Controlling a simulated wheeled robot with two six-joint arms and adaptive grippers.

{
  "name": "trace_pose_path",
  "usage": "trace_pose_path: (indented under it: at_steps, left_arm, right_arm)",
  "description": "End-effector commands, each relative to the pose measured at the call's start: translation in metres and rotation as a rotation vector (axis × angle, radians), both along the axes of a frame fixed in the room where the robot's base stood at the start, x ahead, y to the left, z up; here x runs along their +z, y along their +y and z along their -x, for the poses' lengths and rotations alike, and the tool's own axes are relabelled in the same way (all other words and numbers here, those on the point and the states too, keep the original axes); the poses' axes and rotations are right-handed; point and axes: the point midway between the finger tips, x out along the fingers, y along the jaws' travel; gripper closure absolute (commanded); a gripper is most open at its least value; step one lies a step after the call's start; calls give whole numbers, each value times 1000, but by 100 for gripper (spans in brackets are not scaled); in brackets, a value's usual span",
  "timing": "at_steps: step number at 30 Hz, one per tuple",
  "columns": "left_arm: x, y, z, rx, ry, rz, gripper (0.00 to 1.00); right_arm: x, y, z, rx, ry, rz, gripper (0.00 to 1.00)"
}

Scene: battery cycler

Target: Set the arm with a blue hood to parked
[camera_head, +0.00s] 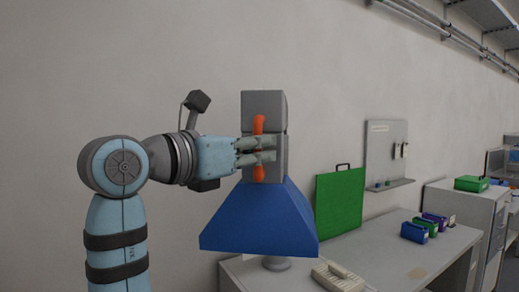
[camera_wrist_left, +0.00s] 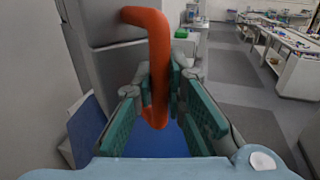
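The blue hood (camera_head: 262,222) is a wide, flared shade under a grey block (camera_head: 264,104) that carries an orange handle (camera_head: 258,174). My left gripper (camera_head: 274,149) comes in from the left at the handle, with its two fingers apart. In the left wrist view the bent orange handle (camera_wrist_left: 157,60) runs down between the green finger pads of my left gripper (camera_wrist_left: 160,85). The pads are very close to the handle on both sides; I cannot tell whether they press on it. Part of the blue hood (camera_wrist_left: 88,128) shows below. My right gripper is not in view.
A white bench (camera_head: 385,255) stands behind and right of the hood, with a pale rack (camera_head: 338,277) near its front. A green panel (camera_head: 340,202) stands on it. Several coloured boxes sit farther right.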

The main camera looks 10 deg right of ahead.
Motion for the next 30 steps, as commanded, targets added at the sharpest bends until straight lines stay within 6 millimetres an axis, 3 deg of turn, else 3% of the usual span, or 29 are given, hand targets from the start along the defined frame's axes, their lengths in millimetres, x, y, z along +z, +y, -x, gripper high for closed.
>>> trace_pose_path:
  at_steps: [1, 5, 16, 30]
  left_arm:
    - [5, 1, 1, 3, -12, 7, 86]
    - [4, 0, 1, 1, -9, 6, 67]
    - [2, 4, 4, -1, -6, 4, 67]
    - [2, 86, 74, 1, -9, 3, 67]
  right_arm:
    - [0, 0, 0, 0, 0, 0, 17]
    - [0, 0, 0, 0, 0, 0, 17]
    - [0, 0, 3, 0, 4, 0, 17]
    - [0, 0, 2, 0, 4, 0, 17]
